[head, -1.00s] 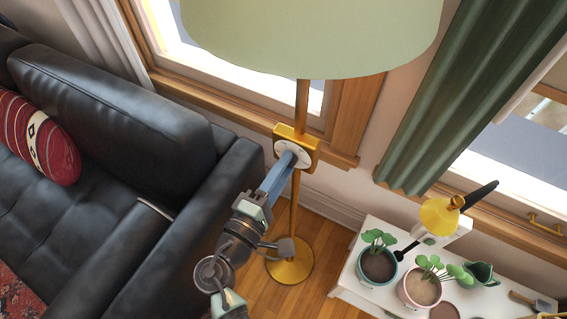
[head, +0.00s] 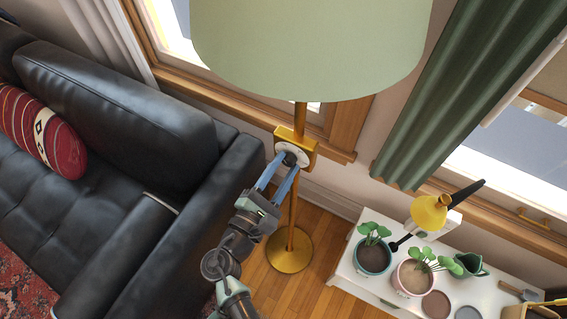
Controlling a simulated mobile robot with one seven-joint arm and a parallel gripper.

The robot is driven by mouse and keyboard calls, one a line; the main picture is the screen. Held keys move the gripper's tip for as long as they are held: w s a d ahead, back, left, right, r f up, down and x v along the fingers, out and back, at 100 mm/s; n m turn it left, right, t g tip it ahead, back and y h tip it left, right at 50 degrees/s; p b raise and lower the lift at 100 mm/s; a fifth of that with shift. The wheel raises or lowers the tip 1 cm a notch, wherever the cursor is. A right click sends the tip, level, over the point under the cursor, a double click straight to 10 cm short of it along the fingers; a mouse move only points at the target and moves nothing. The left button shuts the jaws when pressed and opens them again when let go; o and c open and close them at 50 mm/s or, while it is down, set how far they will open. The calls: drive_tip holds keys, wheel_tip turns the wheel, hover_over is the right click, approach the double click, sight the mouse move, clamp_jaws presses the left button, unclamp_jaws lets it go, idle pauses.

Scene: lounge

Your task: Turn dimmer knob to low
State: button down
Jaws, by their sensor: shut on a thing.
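The dimmer knob (head: 290,158) is a small dark knob on a white round dial (head: 293,149), set in a brass box (head: 310,146) on the floor lamp's pole. My gripper (head: 286,165) reaches up from below with its two blue fingers at the knob. The fingers are shut on the knob, one on each side. The knob's pointer and any dial marks are too small to read. The lamp's pale green shade (head: 312,45) hangs above, and its round brass base (head: 289,250) stands on the wooden floor.
A black leather sofa (head: 140,100) with a red patterned pillow (head: 42,133) stands left, its arm close to mine. A white table (head: 352,262) with potted plants and a yellow sprayer (head: 428,214) stands right. A green curtain (head: 455,95) hangs behind.

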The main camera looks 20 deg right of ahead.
drive_tip(key=shift+n, duration=0.3)
drive_tip(key=c, duration=0.5)
unclamp_jaws()
drive_tip(key=b+v, duration=0.2)
drive_tip(key=v, duration=1.1)
